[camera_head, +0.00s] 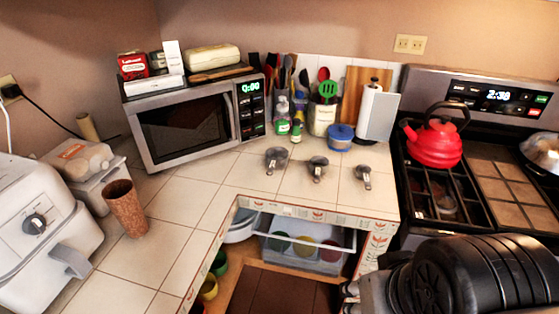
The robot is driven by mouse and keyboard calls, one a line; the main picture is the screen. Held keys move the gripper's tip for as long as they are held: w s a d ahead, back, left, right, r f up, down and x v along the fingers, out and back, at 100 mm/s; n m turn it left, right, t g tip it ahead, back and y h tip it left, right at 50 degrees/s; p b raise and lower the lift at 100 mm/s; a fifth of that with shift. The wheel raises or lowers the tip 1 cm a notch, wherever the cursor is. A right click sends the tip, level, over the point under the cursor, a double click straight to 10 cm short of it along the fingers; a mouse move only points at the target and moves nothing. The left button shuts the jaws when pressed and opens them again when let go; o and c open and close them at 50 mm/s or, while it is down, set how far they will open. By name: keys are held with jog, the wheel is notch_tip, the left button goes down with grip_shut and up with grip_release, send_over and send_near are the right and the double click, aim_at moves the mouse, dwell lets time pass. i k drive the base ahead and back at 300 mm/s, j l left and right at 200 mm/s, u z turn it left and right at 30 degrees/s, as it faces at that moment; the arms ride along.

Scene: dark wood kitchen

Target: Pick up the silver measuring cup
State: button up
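Three small grey, metallic-looking measuring cups with handles lie in a row on the tiled counter. The left cup (276,157) is below the microwave's right end, the middle cup (317,168) is near the counter's front edge, and the right cup (362,176) is near the stove. I cannot tell which one is the silver one. My black arm fills the lower right corner. Small grey parts at its left end look like my gripper (350,290), below and apart from the cups. Its fingers are too small and cut off to show whether they are open.
A microwave (196,122) stands behind left. Bottles, a utensil holder (322,121), a blue-lidded jar (340,138) and a paper towel roll (370,108) stand behind the cups. The stove with a red kettle (435,142) is right. An open drawer (305,250) is below the counter.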

aim_at(319, 165)
jog(key=i+j, duration=0.15)
jog(key=i, duration=0.3)
jog(key=i+j, duration=0.15)
jog(key=i, duration=0.35)
jog(key=i+j, duration=0.1)
jog(key=i, duration=0.35)
